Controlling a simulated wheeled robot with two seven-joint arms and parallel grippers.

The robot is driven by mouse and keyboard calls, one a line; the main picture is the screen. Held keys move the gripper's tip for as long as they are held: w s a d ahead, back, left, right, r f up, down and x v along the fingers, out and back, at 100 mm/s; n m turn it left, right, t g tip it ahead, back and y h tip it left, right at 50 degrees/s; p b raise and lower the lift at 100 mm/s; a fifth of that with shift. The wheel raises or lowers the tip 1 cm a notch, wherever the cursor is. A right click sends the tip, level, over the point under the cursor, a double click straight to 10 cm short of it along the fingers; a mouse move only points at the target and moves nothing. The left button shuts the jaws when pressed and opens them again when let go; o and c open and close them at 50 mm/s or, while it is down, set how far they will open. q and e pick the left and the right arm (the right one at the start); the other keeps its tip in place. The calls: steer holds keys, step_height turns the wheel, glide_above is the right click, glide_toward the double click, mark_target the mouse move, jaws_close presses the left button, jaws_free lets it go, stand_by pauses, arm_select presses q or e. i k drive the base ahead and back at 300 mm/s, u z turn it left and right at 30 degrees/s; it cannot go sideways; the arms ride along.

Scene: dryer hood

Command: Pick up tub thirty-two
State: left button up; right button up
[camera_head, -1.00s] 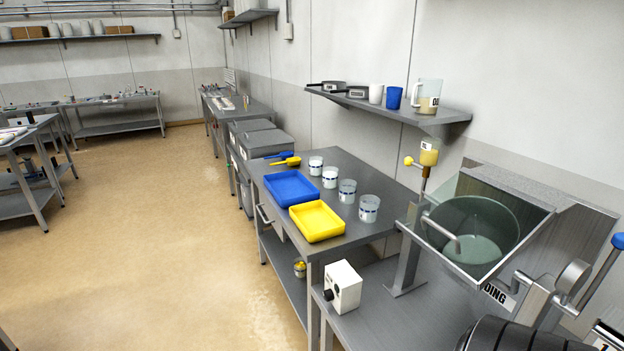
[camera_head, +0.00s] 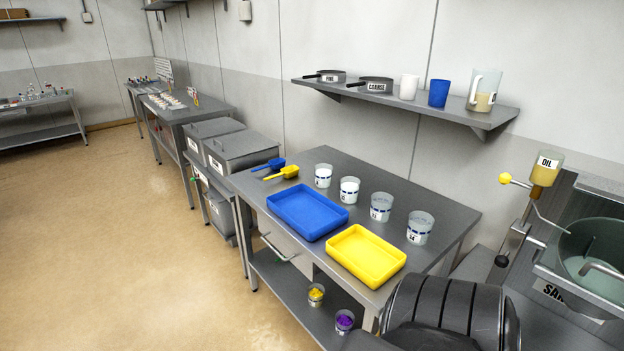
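The third tub (camera_head: 381,206) and the nearest tub (camera_head: 420,227) look clearer. The label numbers are too small to read surely, so I cannot tell which is tub thirty-two. All stand upright and apart. Neither of my grippers is in view; only a black part of my arm shows at the bottom right.
A blue tray (camera_head: 307,213) and a yellow tray (camera_head: 367,255) lie in front of the tubs. Blue and yellow scoops (camera_head: 283,173) lie behind. A wall shelf (camera_head: 450,108) hangs above. An oil dispenser (camera_head: 545,170) and machine bowl (camera_head: 598,255) stand at right.

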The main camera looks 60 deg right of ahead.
mark_target(350, 186)
steer(key=i, duration=2.1)
steer(key=z, duration=3.2)
